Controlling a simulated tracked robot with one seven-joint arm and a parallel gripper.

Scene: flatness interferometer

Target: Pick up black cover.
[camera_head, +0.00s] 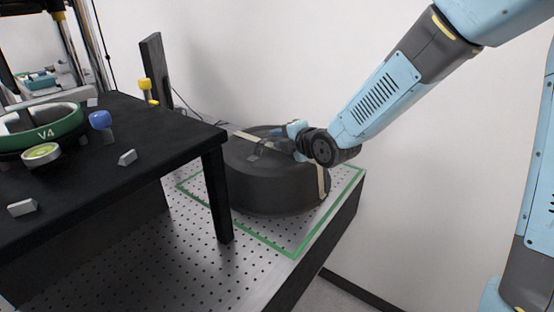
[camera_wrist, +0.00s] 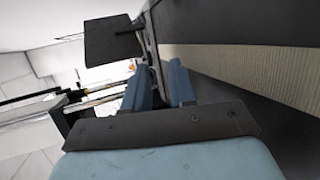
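The black cover (camera_head: 270,187) is a wide round drum with a beige strap (camera_head: 322,180) over its top and side. It sits upright on the perforated table, inside a green outline. My gripper (camera_head: 268,145) is low over the cover's top, at its middle. In the wrist view, the two blue fingers of my gripper (camera_wrist: 161,85) are apart, with a narrow dark bar in line with the gap between them. I cannot tell whether they touch it. The cover's dark top and the strap (camera_wrist: 260,70) fill the right of that view.
A black raised stand (camera_head: 120,130) is close at the cover's left. It carries a green ring marked V4 (camera_head: 48,134), a blue knob (camera_head: 101,120) and small blocks. A dark upright panel (camera_head: 155,70) stands behind. The perforated table (camera_head: 190,255) is bare in front; a white wall is behind.

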